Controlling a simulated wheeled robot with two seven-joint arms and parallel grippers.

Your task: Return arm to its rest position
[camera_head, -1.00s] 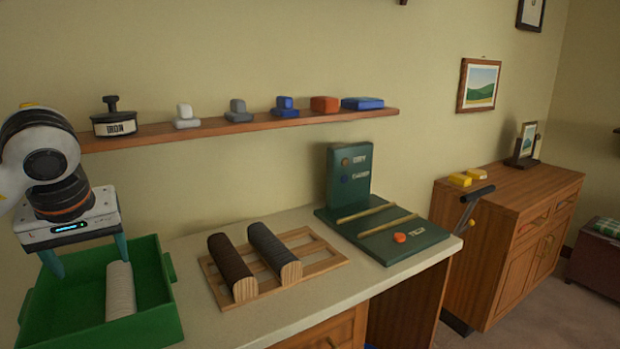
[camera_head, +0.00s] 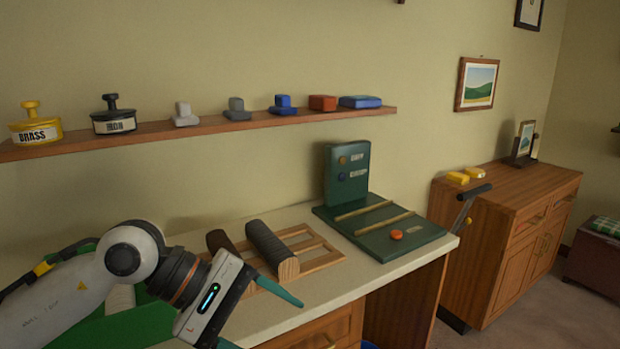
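My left gripper (camera_head: 262,318) is in front of the wooden rack at the desk's front edge. Its fingers are spread apart with nothing seen between them, and they point right. My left arm crosses the lower left and covers much of the green tray (camera_head: 110,331). A pale cylinder (camera_head: 121,297) shows partly in the tray. The brown roll is partly hidden by my arm. My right gripper is not in view.
A green test board (camera_head: 388,231) stands on the desk right of the rack.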

